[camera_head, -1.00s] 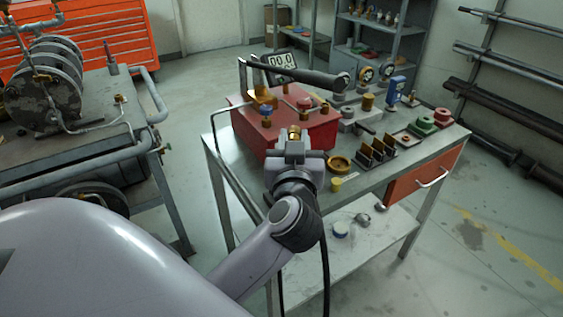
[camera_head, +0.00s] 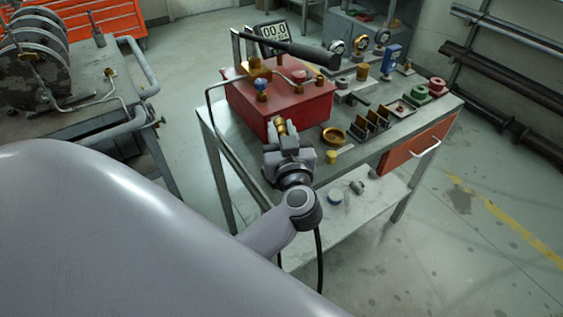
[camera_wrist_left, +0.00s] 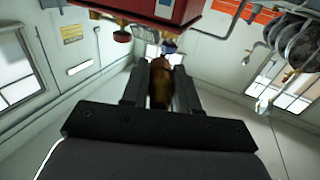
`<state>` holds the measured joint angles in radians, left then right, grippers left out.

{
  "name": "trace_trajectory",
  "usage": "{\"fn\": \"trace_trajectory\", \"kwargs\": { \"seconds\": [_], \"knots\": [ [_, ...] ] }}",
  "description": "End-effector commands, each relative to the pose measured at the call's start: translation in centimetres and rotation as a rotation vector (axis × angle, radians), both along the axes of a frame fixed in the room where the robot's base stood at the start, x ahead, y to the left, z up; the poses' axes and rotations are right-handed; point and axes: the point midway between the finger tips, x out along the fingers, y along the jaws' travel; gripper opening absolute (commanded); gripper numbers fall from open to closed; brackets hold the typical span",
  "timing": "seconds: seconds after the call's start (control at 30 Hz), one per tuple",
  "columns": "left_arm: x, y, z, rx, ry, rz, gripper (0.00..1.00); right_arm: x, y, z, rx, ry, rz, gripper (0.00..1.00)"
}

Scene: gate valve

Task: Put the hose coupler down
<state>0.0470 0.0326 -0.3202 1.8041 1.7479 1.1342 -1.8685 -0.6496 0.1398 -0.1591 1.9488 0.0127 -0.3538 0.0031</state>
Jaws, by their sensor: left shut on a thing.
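The hose coupler (camera_head: 280,126) is a small brass piece held at the tip of my left gripper (camera_head: 283,136). In the left wrist view the coupler (camera_wrist_left: 161,82) shows between the two dark fingers (camera_wrist_left: 160,90), which are shut on it. In the head view it is in front of the red pump box (camera_head: 285,105), near the left part of the workbench top (camera_head: 235,145). I cannot tell whether the coupler touches the box or the bench. My right gripper is not in view.
A brass ring dish (camera_head: 333,136), a yellow cap (camera_head: 331,157) and a black slotted rack (camera_head: 371,125) stand right of the gripper. Valve parts line the bench's back. A lower shelf (camera_head: 370,205) holds small parts. A hose cart (camera_head: 75,115) stands left.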

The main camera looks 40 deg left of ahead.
Motion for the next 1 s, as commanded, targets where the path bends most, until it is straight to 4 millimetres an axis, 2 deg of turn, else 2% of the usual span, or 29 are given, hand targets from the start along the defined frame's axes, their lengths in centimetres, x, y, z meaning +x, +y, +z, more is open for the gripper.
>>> {"fn": "trace_trajectory", "kwargs": {
  "seconds": [0.03,0.1,0.27,0.53,1.0],
  "knots": [
    [0.0,0.0,-1.3,0.004,0.001,-0.001,0.0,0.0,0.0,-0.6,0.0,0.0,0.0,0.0],
    [0.0,0.0,-2.4,0.004,0.001,0.0,0.0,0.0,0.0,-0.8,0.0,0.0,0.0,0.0],
    [0.0,0.0,-3.5,0.001,-0.001,0.0,0.0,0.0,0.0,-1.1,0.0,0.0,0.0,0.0],
    [0.0,0.0,-7.3,0.003,0.0,0.0,0.0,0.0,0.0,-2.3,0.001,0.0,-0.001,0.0],
    [0.0,0.0,-7.9,0.001,-0.001,0.0,0.0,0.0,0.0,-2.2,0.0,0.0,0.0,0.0]
  ]
}}
